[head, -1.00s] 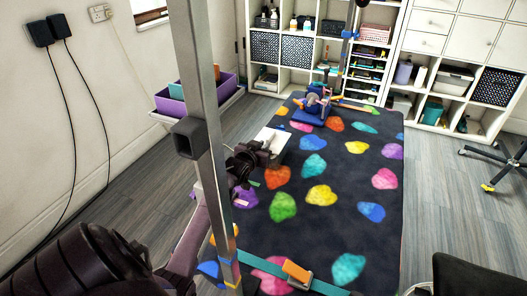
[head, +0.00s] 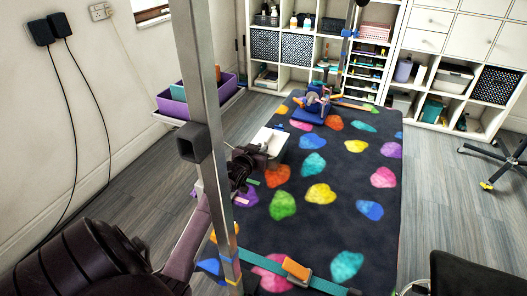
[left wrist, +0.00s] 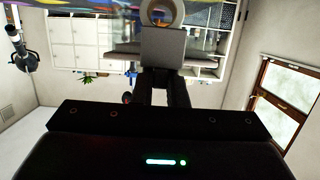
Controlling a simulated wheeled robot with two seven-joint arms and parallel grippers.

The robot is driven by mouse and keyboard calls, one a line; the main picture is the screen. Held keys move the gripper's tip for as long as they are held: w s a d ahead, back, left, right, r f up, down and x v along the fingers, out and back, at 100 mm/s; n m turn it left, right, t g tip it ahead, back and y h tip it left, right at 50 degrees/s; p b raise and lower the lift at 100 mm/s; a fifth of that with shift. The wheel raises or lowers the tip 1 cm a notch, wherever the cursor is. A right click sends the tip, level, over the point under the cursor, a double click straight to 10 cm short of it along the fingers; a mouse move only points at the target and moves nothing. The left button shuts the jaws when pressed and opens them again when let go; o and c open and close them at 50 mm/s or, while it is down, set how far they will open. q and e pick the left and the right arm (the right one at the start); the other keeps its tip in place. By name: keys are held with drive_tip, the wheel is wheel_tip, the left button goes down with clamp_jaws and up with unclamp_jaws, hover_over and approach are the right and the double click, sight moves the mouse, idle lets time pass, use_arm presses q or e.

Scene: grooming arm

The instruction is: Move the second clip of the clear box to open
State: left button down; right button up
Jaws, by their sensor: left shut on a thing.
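The clear box (head: 277,133) is small and pale and sits at the left edge of the dark, spotted grooming table (head: 345,225). My left gripper (head: 262,157) is at the near left end of the box, level with its side. It is shut on a small part there, which looks like a clip of the box; the clip is too small and dark to make out. In the left wrist view the fingers (left wrist: 165,88) are close together below a grey flat piece (left wrist: 163,45). Whether the other clip is open or shut cannot be seen. My right gripper is not in view.
A metal grooming arm post (head: 200,100) stands upright close to my left arm. A strap with an orange buckle (head: 296,269) crosses the table's near end. A blue item (head: 309,112) lies at the far end. A purple tray (head: 175,101) is at the left wall.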

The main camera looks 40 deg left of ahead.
use_arm(q)
drive_tip(key=shift+s+d+f, duration=0.15)
drive_tip(key=shift+s+f, duration=0.05)
drive_tip(key=shift+f, duration=0.45)
drive_tip(key=shift+s+d+f, duration=0.25)
drive_tip(key=shift+s+f, duration=0.15)
drive_tip(key=shift+s, duration=0.1)
drive_tip(key=c, duration=1.4)
unclamp_jaws()
drive_tip(key=shift+o, duration=0.2)
drive_tip(key=shift+d, duration=0.1)
drive_tip(key=s+r+p, duration=0.3)
drive_tip(key=r+p, duration=0.3)
drive_tip(key=p, duration=0.3)
drive_tip(key=shift+s+d, duration=0.25)
drive_tip(key=shift+r, duration=0.1)
